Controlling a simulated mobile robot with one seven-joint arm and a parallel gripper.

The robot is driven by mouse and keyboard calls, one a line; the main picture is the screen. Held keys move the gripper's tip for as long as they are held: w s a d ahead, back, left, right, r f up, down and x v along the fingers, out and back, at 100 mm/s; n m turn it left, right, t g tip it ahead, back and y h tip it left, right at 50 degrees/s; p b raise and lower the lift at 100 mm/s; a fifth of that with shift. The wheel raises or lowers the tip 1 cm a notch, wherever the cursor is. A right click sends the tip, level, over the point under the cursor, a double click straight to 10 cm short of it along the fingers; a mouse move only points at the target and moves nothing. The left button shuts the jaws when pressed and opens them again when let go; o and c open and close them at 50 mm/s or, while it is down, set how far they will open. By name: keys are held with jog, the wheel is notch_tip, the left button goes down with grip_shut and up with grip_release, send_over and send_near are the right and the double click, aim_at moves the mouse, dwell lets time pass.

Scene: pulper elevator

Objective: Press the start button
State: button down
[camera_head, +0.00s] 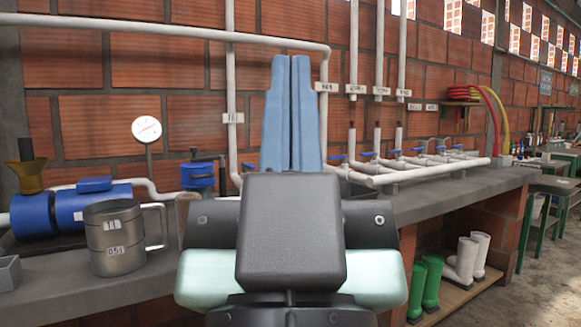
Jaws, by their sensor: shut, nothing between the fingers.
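My gripper (290,64) stands in the middle of the head view with its two blue fingers pointing up and side by side. The fingers are shut with nothing between them. They stand out in front of the brick wall and pipes. I cannot make out a start button in this view. My gripper and wrist hide part of the counter and the wall behind them. A blue pump or motor (64,208) lies on the counter at the left, and a smaller blue device (198,175) stands right of it.
A metal mug (118,240), a round gauge (147,129) and a brown funnel (28,173) are on the left of the concrete counter (440,200). White pipes (420,172) with blue valves run along its right. Green boots (432,282) and white boots (468,260) stand below.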

notch_tip(320, 180, up, 40)
jog(key=p, duration=3.8)
jog(key=shift+f, duration=0.25)
